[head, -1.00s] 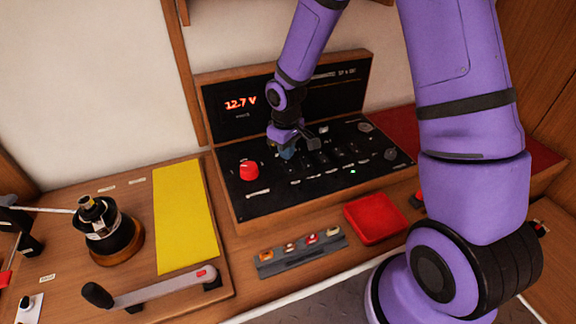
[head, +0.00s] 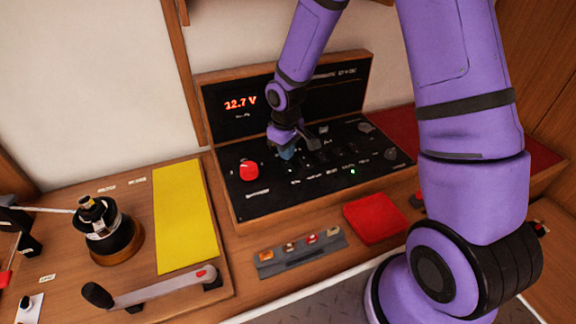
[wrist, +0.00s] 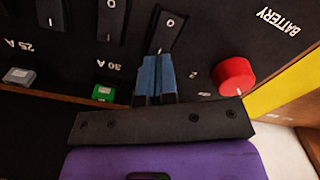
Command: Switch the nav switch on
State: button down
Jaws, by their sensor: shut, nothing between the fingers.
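The black switch panel (head: 240,200) carries a row of black rocker switches, marked 0 and I in the wrist view. My gripper (head: 287,153) is low over the left part of this row. In the wrist view my gripper (wrist: 156,75) has its blue fingers together and empty, at the near end of one rocker switch (wrist: 169,30). The fingers cover that end, and I cannot tell whether they touch it. Another rocker (wrist: 112,18) stands to its left in that view. The switch names are hidden or too small to read, so I cannot tell which is the nav switch.
A red battery knob (wrist: 234,76) is close to the fingers. A green button (wrist: 104,95) and a grey button (wrist: 18,76) sit by the row. The display (head: 240,102) reads 12.7 V. A red tray (head: 375,218) and a fuse strip (head: 300,251) lie in front.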

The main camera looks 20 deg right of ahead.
jog(key=shift+f, duration=1.2)
dwell(0.6)
jog(key=shift+r, duration=3.55)
jog(key=shift+r, duration=0.2)
notch_tip(320, 180, up, 10)
jog(key=m+t, duration=0.1)
send_over(287, 163)
jog(key=s+d, duration=0.2)
jog(key=s, duration=0.1)
jog(key=s+d+r+m+t+h, duration=0.1)
jog(key=s+d+r+m+t, duration=0.1)
jog(key=s+r, duration=0.55)
jog(key=s+d+r+m+t, duration=0.1)
jog(key=s+r, duration=0.4)
jog(key=s, duration=0.2)
jog(key=s+d+r+m+t+y, duration=0.1)
jog(key=s+r+m, duration=0.1)
jog(key=s+r, duration=0.3)
jog(key=shift+s+d+r, duration=0.2)
jog(key=shift+s+d, duration=0.2)
jog(key=shift+s, duration=1.3)
